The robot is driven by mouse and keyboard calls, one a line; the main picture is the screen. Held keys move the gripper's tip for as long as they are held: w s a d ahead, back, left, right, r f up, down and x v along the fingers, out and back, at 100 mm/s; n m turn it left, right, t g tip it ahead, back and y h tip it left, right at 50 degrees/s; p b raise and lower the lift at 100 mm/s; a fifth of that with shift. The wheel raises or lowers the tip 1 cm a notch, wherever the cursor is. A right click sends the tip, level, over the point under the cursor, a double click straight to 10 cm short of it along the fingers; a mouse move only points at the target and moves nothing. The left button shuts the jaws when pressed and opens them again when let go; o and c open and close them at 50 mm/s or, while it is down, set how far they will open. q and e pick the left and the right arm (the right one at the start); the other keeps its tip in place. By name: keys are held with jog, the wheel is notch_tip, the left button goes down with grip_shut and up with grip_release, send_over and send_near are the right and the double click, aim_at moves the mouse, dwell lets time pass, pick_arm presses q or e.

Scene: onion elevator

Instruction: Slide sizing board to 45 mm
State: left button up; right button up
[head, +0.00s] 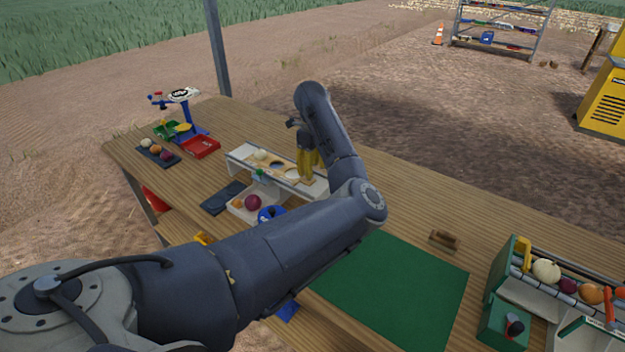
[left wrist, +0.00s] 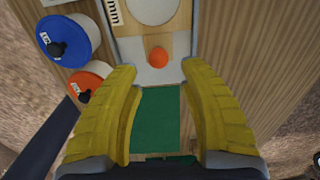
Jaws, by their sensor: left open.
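The sizing board (head: 278,165) is a wooden strip with round holes, lying in a pale frame (head: 236,158) at the middle of the table. In the left wrist view, the board's wooden end (left wrist: 178,25) shows a hole and a round orange knob (left wrist: 158,57). A scale label with "mm" (left wrist: 113,12) is beside it. My left gripper (head: 311,178) has yellow fingers and is over the board's right end. It is open in the left wrist view (left wrist: 158,78), with the knob just beyond and between its fingertips. Whether they touch it I cannot tell. My right gripper is not in view.
A blue-topped container (left wrist: 68,40) and an orange-topped one (left wrist: 88,82) stand beside the board. A white bin (head: 238,208) holds onions in front of the frame. A green mat (head: 400,290) lies to the right, near a green crate (head: 503,285). A blue scale (head: 190,115) stands far left.

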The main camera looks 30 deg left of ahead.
aim_at(313, 182)
pick_arm(q)
jog(key=shift+f, duration=2.4)
jog(key=c, duration=0.9)
grip_shut()
jog(key=shift+f, duration=0.1)
jog(key=shift+s+d, duration=0.1)
jog(key=d, duration=0.8)
jog(key=shift+s, duration=0.25)
